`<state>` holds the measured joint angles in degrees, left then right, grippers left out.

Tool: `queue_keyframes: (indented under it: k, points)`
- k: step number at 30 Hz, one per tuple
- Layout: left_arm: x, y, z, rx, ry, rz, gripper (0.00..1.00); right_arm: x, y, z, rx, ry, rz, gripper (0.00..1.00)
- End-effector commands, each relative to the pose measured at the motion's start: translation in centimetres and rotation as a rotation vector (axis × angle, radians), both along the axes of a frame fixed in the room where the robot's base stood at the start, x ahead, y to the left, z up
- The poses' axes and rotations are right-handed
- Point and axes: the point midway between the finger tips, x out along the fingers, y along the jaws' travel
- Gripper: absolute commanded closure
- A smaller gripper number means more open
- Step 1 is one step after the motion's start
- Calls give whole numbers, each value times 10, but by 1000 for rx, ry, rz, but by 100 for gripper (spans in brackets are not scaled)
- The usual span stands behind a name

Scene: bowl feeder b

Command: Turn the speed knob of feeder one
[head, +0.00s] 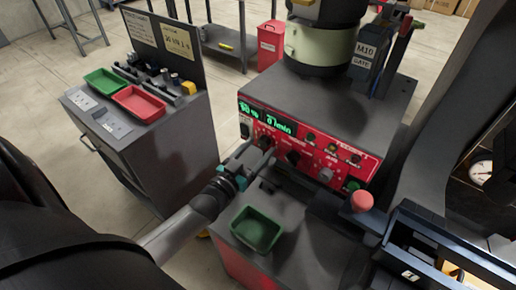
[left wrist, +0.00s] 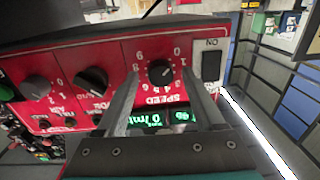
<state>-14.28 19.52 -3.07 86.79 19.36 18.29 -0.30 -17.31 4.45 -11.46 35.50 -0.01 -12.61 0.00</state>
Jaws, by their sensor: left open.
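The feeder's red control panel (head: 310,147) faces me below the bowl (head: 313,45) in the head view. The speed knob (left wrist: 160,72) is round and black, with a number scale and the word SPEED beside it, upside down in the left wrist view. My left gripper (head: 263,155) is open in front of the panel's left part. In the left wrist view its two fingers (left wrist: 160,80) reach toward the panel on either side of the speed knob, with gaps visible. Contact with the panel cannot be told. My right gripper is not identifiable.
A black rocker switch (left wrist: 211,66) sits beside the speed knob; another knob (left wrist: 92,80) is on its other side. A green tray (head: 257,229) and red mushroom button (head: 362,201) stand in front. A grey cabinet (head: 165,150) with trays is left.

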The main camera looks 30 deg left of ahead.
Motion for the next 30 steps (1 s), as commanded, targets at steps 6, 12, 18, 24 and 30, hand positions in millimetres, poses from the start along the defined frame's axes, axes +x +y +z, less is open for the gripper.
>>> queue_keyframes:
  k: [6, 12, 18, 24, 30]
  points:
    - [5, 0, 0, 0, 0, 0, 30, 0, 0, 0, -1, 0, 0, 50]
    - [4, 0, 0, -1, 0, 0, 35, 0, -2, 0, -2, 1, 1, 50]
    - [4, 0, 0, -1, 0, 0, 57, 1, -2, 0, -2, 0, 1, 50]
    - [4, 0, 0, -1, 0, 0, 80, 1, -2, 0, -3, -2, 1, 50]
    - [4, 0, 0, -1, 0, 0, 100, 1, -2, 0, -3, -3, 1, 50]
